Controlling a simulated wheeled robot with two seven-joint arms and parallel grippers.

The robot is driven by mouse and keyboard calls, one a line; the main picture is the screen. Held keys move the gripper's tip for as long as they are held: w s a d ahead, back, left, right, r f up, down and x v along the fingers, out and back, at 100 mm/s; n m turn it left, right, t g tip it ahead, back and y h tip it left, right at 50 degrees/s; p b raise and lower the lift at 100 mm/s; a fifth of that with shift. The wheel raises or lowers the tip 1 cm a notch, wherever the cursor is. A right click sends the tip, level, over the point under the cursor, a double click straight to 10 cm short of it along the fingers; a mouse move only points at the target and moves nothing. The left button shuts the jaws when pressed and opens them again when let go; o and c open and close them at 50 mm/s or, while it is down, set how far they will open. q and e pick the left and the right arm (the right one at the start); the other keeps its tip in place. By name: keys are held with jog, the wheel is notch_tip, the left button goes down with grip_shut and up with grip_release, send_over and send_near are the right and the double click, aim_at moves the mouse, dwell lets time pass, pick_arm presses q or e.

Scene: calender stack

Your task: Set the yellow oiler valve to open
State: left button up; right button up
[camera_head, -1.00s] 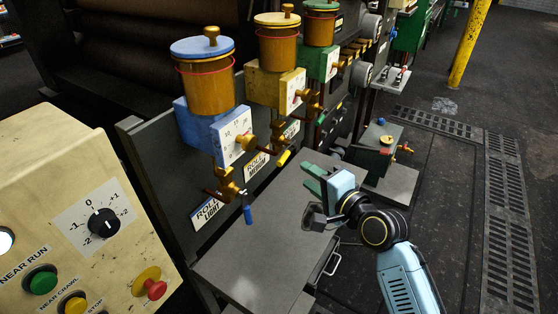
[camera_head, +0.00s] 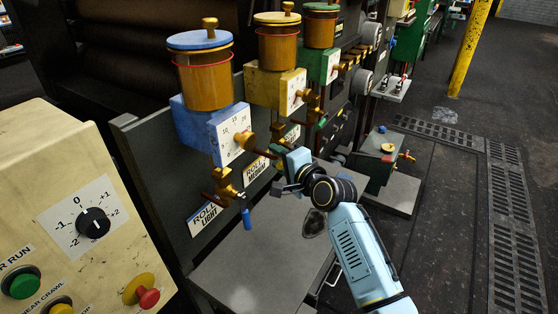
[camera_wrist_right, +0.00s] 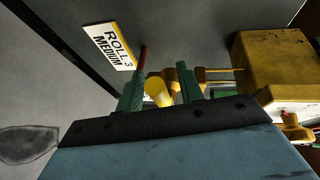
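The yellow oiler has an amber reservoir (camera_head: 278,48) above a yellow block (camera_head: 264,82) with a white dial, between the blue and green oilers. Its valve's yellow handle (camera_wrist_right: 158,92) shows in the right wrist view, close to the left finger and with a gap to the right one. Brass valve parts (camera_wrist_right: 186,80) lie beyond it. My right gripper (camera_wrist_right: 160,82) is open, its green fingers either side of the handle. In the head view the right gripper (camera_head: 277,158) hides most of the handle. My left gripper is not in view.
The blue oiler (camera_head: 208,125) with its blue handle (camera_head: 246,218) stands nearer, to the left. The green oiler (camera_head: 318,65) stands farther back. A grey plate (camera_head: 255,270) lies below the valves. A cream control box (camera_head: 55,160) fills the left foreground.

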grip_shut()
jog(key=shift+f, duration=0.1)
dwell(0.4)
